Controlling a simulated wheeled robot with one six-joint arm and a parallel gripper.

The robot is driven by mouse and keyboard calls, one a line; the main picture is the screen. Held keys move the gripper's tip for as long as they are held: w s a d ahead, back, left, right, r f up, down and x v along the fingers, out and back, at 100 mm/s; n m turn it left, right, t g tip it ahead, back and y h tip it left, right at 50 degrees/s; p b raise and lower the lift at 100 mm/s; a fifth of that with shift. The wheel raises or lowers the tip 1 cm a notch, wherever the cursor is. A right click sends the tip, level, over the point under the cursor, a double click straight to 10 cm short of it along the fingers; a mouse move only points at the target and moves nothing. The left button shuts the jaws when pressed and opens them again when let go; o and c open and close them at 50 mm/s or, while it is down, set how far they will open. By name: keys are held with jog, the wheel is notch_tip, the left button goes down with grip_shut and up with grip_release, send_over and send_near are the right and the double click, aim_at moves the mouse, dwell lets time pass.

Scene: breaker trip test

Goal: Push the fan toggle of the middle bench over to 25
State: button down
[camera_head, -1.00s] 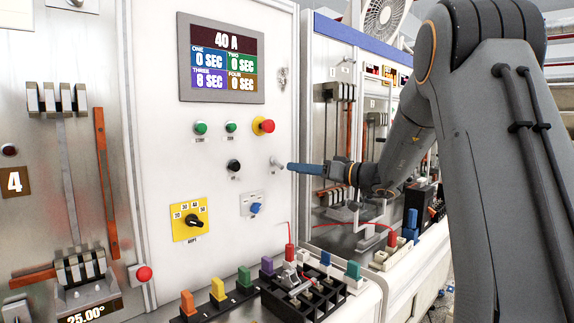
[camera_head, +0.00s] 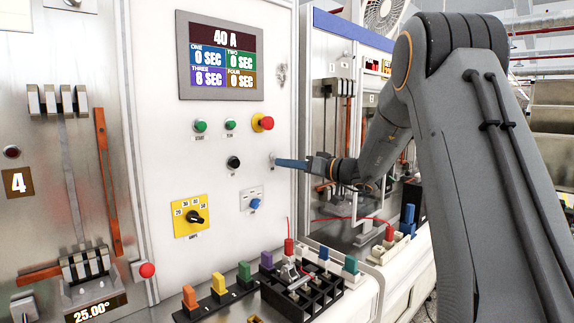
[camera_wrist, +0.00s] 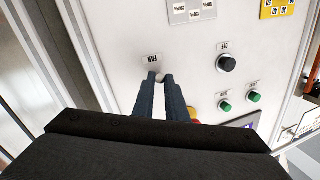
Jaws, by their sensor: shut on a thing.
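The fan toggle (camera_wrist: 161,77) is a small pale knob on the white panel below a FAN label in the wrist view. In the head view my fingers mostly cover the toggle, at the panel's right side. My gripper (camera_wrist: 161,76) has its two blue fingers pointing at the panel, with the toggle between their tips. They are shut on it. In the head view my gripper (camera_head: 277,163) meets the panel from the right. Which way the toggle leans is too small to tell. A readout (camera_head: 96,310) at lower left shows 25.00°.
A black knob (camera_head: 233,162), green buttons (camera_head: 200,126), a red stop button (camera_head: 263,123) and a yellow dial plate (camera_head: 191,217) sit near the toggle. A screen (camera_head: 221,56) reading 40 A is above. Colored terminals (camera_head: 219,284) and a black block (camera_head: 300,296) stand below.

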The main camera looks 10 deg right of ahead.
jog(key=shift+r, duration=0.15)
jog(key=r+g+h+p, duration=0.1)
jog(key=g+h+p, duration=0.1)
jog(key=r+m+g+h+p, duration=0.1)
jog(key=r+g+h+p, duration=0.1)
jog(key=g+p, duration=0.1)
jog(key=w+r+g+h+p, duration=0.1)
jog(key=r+g+h+p, duration=0.1)
jog(key=p, duration=0.1)
jog(key=shift+a+r+m, duration=0.1)
jog(key=shift+a+m, duration=0.1)
jog(key=shift+m, duration=0.2)
jog(key=shift+g+p, duration=0.4)
dwell(0.3)
jog(key=c, duration=1.8)
grip_release()
jog(key=b+v, duration=0.3)
jog(key=v, duration=0.4)
jog(key=shift+s+d+r, duration=0.15)
jog(key=shift+r, duration=0.1)
